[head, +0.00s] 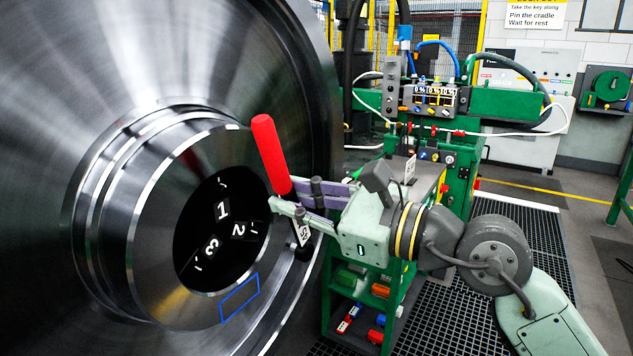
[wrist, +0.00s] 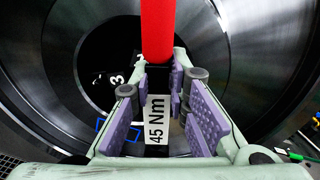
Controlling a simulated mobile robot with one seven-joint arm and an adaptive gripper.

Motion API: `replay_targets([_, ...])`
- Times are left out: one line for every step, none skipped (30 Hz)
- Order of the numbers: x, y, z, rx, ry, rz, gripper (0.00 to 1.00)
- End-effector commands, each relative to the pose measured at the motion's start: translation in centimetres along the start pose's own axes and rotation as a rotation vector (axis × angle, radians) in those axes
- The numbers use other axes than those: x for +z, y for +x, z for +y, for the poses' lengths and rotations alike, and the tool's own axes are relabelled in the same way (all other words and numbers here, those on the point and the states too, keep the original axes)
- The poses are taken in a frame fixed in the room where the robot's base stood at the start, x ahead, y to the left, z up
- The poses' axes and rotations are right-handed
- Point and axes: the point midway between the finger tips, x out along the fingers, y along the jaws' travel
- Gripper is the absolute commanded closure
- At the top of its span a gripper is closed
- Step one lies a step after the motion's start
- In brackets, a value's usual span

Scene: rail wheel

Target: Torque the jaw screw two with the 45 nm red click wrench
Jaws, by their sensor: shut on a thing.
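My gripper (head: 308,199) is shut on the red click wrench (head: 270,155), which has a long red handle and a white label. In the wrist view the red handle (wrist: 157,30) rises between the purple pads and the label reads 45 Nm. The wrench stands nearly upright, tilted left at the top, in front of the wheel. In the head view the wheel's dark bore shows jaw labels 1, 2 and 3. The label for jaw two (head: 238,230) is left of my gripper. I cannot make out its screw. The wrench's lower end seems apart from the bore.
The large steel wheel (head: 60,50) fills the left side. A blue outlined rectangle (head: 239,298) lies on its hub face below the bore. A green cart (head: 395,320) with coloured items on its shelves stands behind my gripper. A green machine with gauges (head: 436,97) is behind.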

Motion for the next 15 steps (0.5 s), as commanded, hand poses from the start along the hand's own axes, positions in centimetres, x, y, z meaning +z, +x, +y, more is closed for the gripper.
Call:
replay_targets([0.05, -0.02, -0.03, -0.002, -0.001, -0.002, 1.00])
replay_targets([0.05, -0.02, -0.04, -0.002, -0.001, -0.002, 1.00])
replay_targets([0.05, -0.02, -0.06, -0.002, 0.000, -0.002, 1.00])
replay_targets([0.05, -0.02, -0.06, -0.002, 0.000, -0.001, 1.00])
replay_targets([0.05, -0.03, -0.07, -0.002, 0.000, -0.001, 1.00])
replay_targets([0.05, -0.03, -0.07, -0.002, 0.000, -0.001, 1.00])
replay_targets([0.04, -0.03, -0.08, -0.002, 0.000, -0.001, 1.00])
replay_targets([0.01, -0.04, -0.07, -0.002, 0.000, -0.001, 1.00])
replay_targets([-0.03, -0.04, -0.06, -0.002, 0.000, -0.001, 1.00])
replay_targets([-0.08, -0.05, -0.05, -0.001, 0.000, -0.002, 1.00])
replay_targets([-0.13, -0.07, -0.04, -0.001, 0.000, -0.002, 1.00])
replay_targets([-0.21, -0.09, -0.02, -0.001, 0.000, -0.002, 1.00])
replay_targets([-0.27, -0.12, 0.00, 0.000, 0.000, -0.003, 1.00])
replay_targets([-0.32, -0.14, 0.03, 0.000, 0.000, -0.003, 1.00])
replay_targets([-0.39, -0.17, 0.07, 0.001, 0.000, -0.004, 1.00])
